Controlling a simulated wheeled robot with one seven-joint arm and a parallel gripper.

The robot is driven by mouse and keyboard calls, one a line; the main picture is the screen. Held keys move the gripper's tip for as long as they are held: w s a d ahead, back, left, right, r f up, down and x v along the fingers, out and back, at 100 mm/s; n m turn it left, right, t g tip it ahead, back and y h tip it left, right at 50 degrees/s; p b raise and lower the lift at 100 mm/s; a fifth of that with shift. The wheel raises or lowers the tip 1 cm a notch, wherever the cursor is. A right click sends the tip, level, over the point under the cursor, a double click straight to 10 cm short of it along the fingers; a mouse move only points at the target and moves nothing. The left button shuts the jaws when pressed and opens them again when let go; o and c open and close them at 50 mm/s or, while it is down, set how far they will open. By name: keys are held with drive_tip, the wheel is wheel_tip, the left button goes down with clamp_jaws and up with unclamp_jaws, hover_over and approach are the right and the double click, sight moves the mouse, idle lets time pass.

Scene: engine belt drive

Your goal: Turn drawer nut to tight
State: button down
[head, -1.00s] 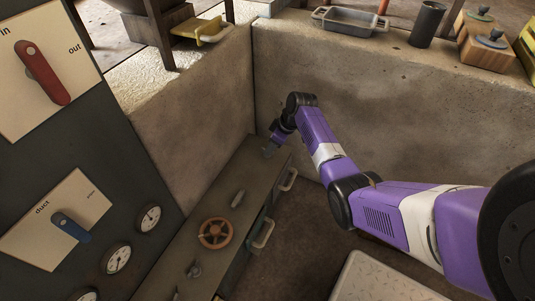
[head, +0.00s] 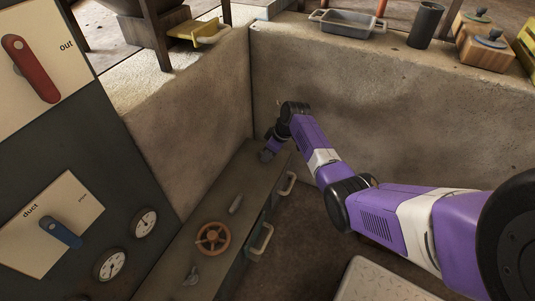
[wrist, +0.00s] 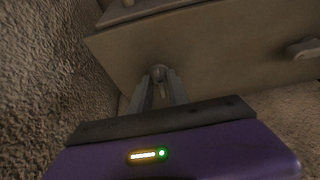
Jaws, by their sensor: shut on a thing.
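The drawer nut (wrist: 158,73) shows in the wrist view as a small, pale, rounded piece at the cabinet (wrist: 215,45). My gripper (wrist: 159,84) has its two fingers closed on either side of it. The fingers hide part of the nut, and its turned position cannot be read. In the head view my gripper (head: 267,154) is at the far end of the long, low cabinet (head: 236,178), near the wall corner. The nut itself cannot be made out there.
An orange handwheel (head: 213,238) and a grey lever (head: 236,204) sit on the cabinet top. Pale handles (head: 262,239) stick out from its right side. Concrete walls (head: 390,110) close in behind and left. A panel with a red lever (head: 35,70) and gauges stands left.

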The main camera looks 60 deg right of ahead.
drive_tip(key=shift+r+m+p, duration=0.1)
drive_tip(key=shift+m+p, duration=0.2)
drive_tip(key=shift+p, duration=0.2)
drive_tip(key=m+p, duration=0.1)
drive_tip(key=m+h+p, duration=0.1)
drive_tip(key=p, duration=0.1)
drive_tip(key=shift+a+r+m, duration=0.15)
drive_tip(key=shift+a+m, duration=0.05)
drive_tip(key=shift+m, duration=0.1)
drive_tip(key=m+h+p, duration=0.1)
drive_tip(key=m, duration=0.1)
drive_tip(key=m+h+p, duration=0.1)
drive_tip(key=m+p, duration=0.1)
drive_tip(key=m, duration=0.1)
drive_tip(key=shift+w+a+f+m+g, duration=0.1)
drive_tip(key=shift+a+f+m+g, duration=0.1)
drive_tip(key=shift+m+g, duration=0.15)
drive_tip(key=m, duration=0.2)
drive_tip(key=m+g+h, duration=0.1)
drive_tip(key=m, duration=0.1)
drive_tip(key=shift+w+f+h, duration=0.15)
drive_tip(key=shift+h, duration=0.15)
drive_tip(key=shift+m+g+b, duration=1.05)
drive_tip(key=shift+m+b, duration=0.3)
drive_tip(key=shift+m, duration=1.1)
drive_tip(key=c, duration=1.3)
unclamp_jaws()
drive_tip(key=shift+w, duration=0.1)
drive_tip(key=shift+h, duration=0.3)
